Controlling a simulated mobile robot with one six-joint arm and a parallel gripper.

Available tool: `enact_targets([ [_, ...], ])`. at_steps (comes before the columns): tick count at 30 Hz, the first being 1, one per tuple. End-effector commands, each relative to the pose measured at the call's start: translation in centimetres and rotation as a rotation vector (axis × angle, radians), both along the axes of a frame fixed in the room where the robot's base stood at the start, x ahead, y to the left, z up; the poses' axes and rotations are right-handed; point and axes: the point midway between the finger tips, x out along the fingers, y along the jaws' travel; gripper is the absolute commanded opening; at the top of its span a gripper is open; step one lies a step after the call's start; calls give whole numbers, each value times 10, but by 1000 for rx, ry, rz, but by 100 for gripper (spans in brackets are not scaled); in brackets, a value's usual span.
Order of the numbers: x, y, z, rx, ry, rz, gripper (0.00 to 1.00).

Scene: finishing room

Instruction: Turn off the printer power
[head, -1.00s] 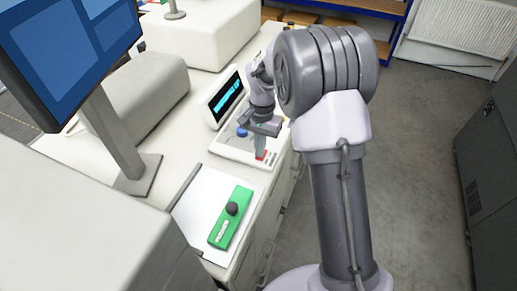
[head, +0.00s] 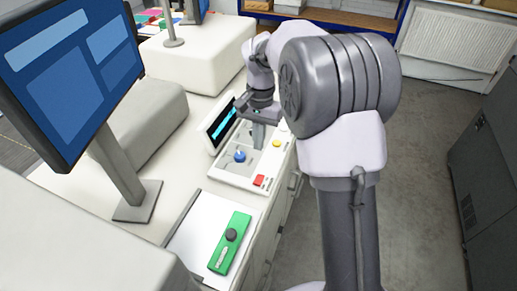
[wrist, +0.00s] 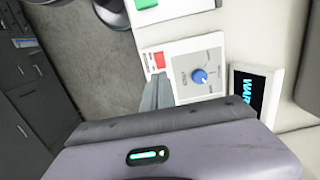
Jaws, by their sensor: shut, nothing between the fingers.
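The white control panel (head: 228,172) stands on the bench in the head view. It has a blue knob (head: 240,156), a red switch (head: 259,181) near its front corner and a yellow button (head: 277,143). My gripper (head: 258,147) is shut and empty, pointing down over the panel, right of the blue knob. The wrist view shows my gripper's fingers (wrist: 157,93) beside the panel's dial area, with the blue knob (wrist: 199,76) and red switch (wrist: 159,61) uncovered. Whether the fingertips touch the panel, I cannot tell. The yellow button is hidden in the wrist view.
A lit display (head: 220,125) stands along the panel's left side; part of its text shows in the wrist view. A green box with a black knob (head: 230,243) lies on a white board in front. A large monitor (head: 70,75) stands left. The floor (head: 430,190) at right is clear.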

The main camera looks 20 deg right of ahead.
Motion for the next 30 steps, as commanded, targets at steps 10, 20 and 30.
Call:
enact_targets([
  [10, 0, -2, 0, 4, 4, -2, 0],
  [20, -1, -8, 3, 21, 29, 1, 0],
  [30, -7, -4, -51, 22, 31, 3, 0],
])
